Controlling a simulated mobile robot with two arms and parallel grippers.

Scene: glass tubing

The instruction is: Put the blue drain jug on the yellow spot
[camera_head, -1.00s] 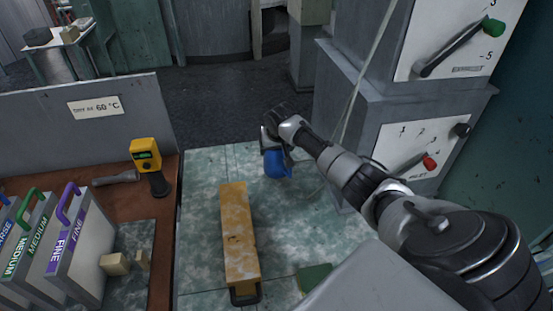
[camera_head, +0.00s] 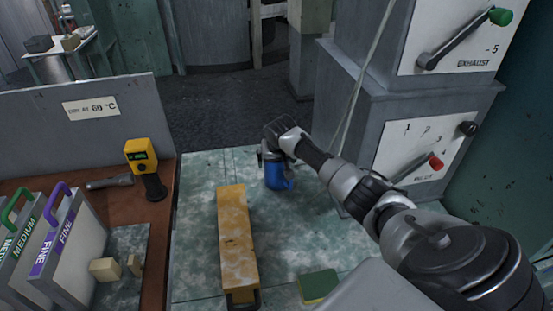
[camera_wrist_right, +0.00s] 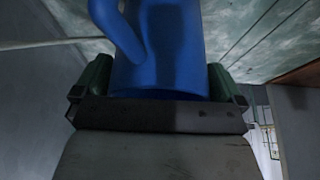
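The blue drain jug (camera_head: 279,178) is upright at the far middle of the pale green tiled worktop. My right gripper (camera_head: 270,157) reaches it from the right and is closed around its upper part. In the right wrist view the jug (camera_wrist_right: 168,45) fills the space between the two green-padded fingers (camera_wrist_right: 158,85), with its handle toward the left. I cannot tell whether its base touches the tiles. No yellow spot can be made out. My left gripper is out of view.
A long worn yellow block (camera_head: 237,243) with a black handle lies left of the jug. A green pad (camera_head: 318,285) lies nearer. A grey cabinet with levers (camera_head: 425,150) stands at right. A yellow meter (camera_head: 140,150) stands on the brown bench at left.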

